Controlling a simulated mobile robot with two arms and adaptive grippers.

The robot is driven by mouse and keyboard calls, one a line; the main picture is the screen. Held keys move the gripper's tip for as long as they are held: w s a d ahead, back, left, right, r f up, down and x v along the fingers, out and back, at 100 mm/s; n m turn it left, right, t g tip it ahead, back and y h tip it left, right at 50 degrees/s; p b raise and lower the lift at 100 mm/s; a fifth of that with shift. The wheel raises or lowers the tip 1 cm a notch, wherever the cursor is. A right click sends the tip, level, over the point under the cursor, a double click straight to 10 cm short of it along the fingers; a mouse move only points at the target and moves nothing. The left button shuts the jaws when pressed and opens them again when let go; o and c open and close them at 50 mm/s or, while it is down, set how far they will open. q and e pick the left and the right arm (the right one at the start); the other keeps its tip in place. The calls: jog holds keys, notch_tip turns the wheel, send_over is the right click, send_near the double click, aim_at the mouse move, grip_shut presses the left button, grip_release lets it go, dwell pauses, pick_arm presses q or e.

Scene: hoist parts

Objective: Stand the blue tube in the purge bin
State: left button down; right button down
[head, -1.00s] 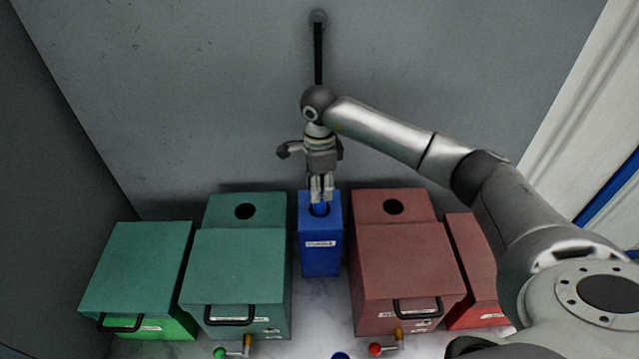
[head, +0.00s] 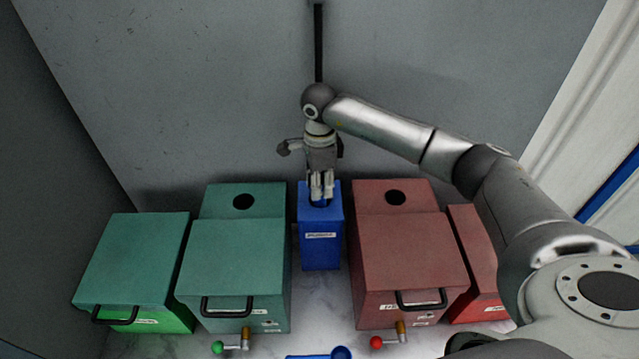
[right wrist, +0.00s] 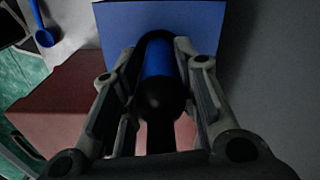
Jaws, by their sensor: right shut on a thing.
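The blue bin (head: 320,252), which I take as the purge bin, stands between the green and red boxes, with a small label on its front. My right gripper (head: 321,197) points down at the bin's top and is shut on the blue tube. In the right wrist view the blue tube (right wrist: 158,65) lies between the fingers (right wrist: 160,85), its near end black. It reaches to a dark opening in the bin's blue top (right wrist: 205,30). The fingers hide how deep it sits. My left gripper is not in view.
A green box with a round hole (head: 238,255) stands close left of the bin, a red one (head: 408,250) close right. A smaller green box (head: 135,255) and a partly hidden red box (head: 470,235) stand outside. A blue ladle-like thing (head: 340,353) lies in front. A grey wall (head: 220,90) stands behind.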

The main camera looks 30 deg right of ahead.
jog(key=shift+f+b, duration=0.5)
jog(key=shift+f, duration=0.05)
dwell(0.4)
jog(key=c, duration=1)
grip_release()
jog(key=shift+c, duration=0.2)
